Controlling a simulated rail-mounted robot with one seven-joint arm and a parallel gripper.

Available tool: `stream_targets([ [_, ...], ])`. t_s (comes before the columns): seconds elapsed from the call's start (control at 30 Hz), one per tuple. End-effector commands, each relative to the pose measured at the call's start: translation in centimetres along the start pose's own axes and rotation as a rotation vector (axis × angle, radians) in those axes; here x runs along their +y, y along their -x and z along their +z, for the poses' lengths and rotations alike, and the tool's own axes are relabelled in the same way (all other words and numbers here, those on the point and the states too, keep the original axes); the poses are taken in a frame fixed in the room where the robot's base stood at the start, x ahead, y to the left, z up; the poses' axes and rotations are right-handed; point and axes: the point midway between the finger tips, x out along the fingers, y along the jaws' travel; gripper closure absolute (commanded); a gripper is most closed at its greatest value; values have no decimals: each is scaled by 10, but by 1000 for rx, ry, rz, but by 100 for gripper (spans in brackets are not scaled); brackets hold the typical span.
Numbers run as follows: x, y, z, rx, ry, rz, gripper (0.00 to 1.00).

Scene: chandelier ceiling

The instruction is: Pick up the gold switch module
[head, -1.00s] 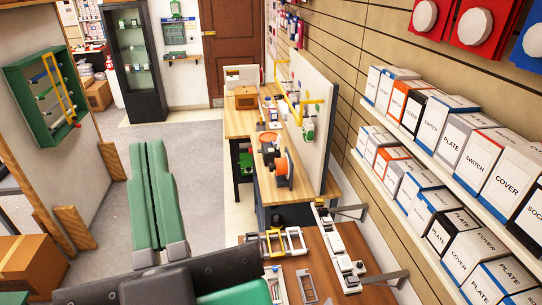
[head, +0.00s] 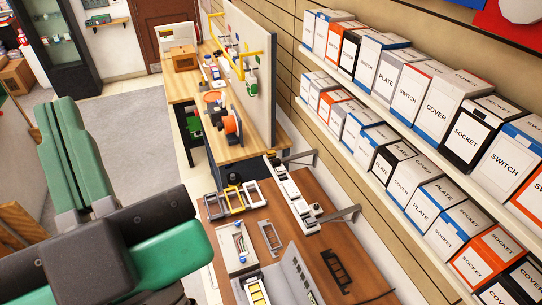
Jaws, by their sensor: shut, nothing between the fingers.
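I cannot pick out the gold switch module for certain. Small pale-yellow pieces (head: 256,292) sit in a light holder at the bottom edge, partly cut off. My gripper (head: 66,103) is at the left, its two long green fingers together and empty. It points up the picture, left of the table and apart from everything on it.
The brown table (head: 350,255) also bears a white tray (head: 235,246), flat frames (head: 337,270) and a row of white modules (head: 292,200). Shelves of boxes (head: 435,110) line the right wall. A wooden workbench (head: 205,95) with an orange reel (head: 229,125) stands behind. Grey floor (head: 140,135) is open.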

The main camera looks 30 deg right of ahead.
Motion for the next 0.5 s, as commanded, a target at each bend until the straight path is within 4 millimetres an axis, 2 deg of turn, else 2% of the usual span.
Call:
stream_targets([
  [0.37,0,0,0,0,0,0,100],
  [0.4,0,0,0,0,0,0,98],
  [0.5,0,0,0,0,0,0,78],
])
